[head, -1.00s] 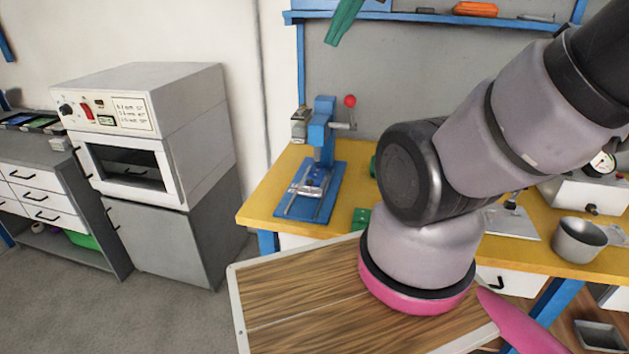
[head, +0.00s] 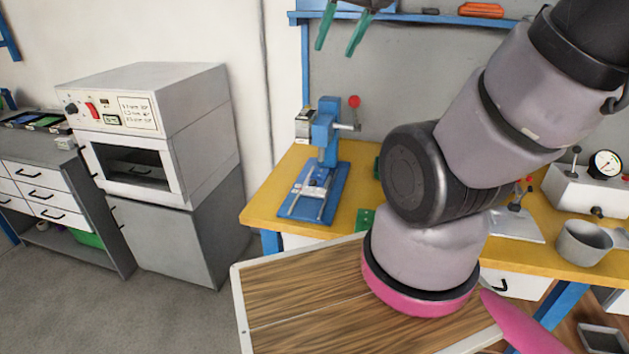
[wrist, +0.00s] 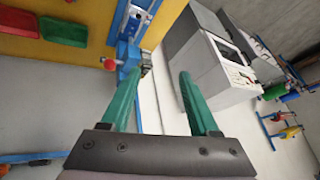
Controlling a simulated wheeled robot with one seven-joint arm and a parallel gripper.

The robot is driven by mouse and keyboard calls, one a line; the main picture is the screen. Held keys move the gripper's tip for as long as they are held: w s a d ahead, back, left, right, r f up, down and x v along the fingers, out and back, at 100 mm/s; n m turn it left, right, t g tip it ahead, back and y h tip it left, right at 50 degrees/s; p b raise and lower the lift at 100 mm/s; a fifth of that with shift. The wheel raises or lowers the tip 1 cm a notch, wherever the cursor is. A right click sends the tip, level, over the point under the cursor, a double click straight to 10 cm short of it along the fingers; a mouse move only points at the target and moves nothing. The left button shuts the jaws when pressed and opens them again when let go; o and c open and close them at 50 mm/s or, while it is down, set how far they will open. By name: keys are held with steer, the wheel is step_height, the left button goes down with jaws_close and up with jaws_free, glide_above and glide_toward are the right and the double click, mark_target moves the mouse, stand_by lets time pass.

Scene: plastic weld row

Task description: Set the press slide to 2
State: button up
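The blue press (head: 323,130) with a red-knobbed lever stands on the left end of the yellow workbench. Its slide (head: 312,183), with pale rails, lies on the blue base plate; its number marks are too small to read. My gripper (head: 340,47) is high above and behind the press in the head view, its green fingers apart and empty. In the wrist view my gripper (wrist: 153,85) has its two green fingers spread with nothing between them. Part of the press (wrist: 130,52) shows beyond the left finger.
A grey oven (head: 150,130) stands left of the bench, with floor between them. A metal pot (head: 582,241) and a gauge box (head: 590,185) are on the bench's right side. A wood-topped surface (head: 300,295) lies in front. A blue-edged shelf (head: 430,17) is behind.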

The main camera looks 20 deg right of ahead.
steer(key=w+d+f+n+g, duration=0.1)
steer(key=w+f+n, duration=0.25)
steer(key=w, duration=0.25)
steer(key=n+g+h, duration=0.2)
steer(key=n+g, duration=0.1)
steer(key=n, duration=0.9)
glide_above(313, 180)
steer(key=s, duration=0.2)
steer(key=s+a+f+x, duration=0.1)
steer(key=s+x, duration=0.2)
steer(key=x, duration=1.1)
steer(key=s+x, duration=0.3)
steer(key=x, duration=1.8)
steer(key=a+x, duration=0.1)
steer(key=x, duration=0.3)
steer(key=shift+f, duration=0.2)
jaws_close()
